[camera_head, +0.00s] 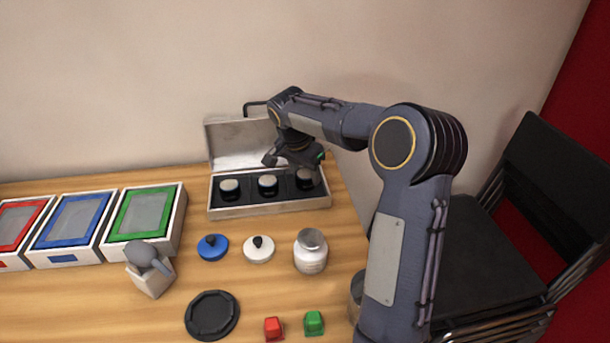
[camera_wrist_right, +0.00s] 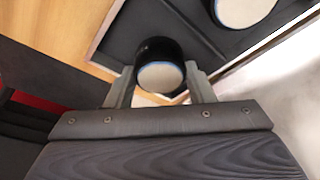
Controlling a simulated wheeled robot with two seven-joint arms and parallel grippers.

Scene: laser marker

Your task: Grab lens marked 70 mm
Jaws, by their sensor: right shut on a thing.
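An open case (camera_head: 270,210) at the back of the table holds three dark round lenses with pale tops: a left lens (camera_head: 230,188), a middle lens (camera_head: 267,184) and a right lens (camera_head: 306,180). My right gripper (camera_head: 304,168) is over the right lens and shut on it. In the right wrist view, the fingers (camera_wrist_right: 161,88) stand on either side of the right lens (camera_wrist_right: 158,62), which appears still in its place in the case. No 70 mm marking is readable on any lens. My left gripper is out of view.
Green (camera_head: 147,215), blue (camera_head: 72,220) and red (camera_head: 18,230) framed trays stand at the left. In front of the case are a blue lid (camera_head: 212,247), a white lid (camera_head: 258,249) and a jar (camera_head: 310,253). Black chairs (camera_head: 500,225) stand at the right.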

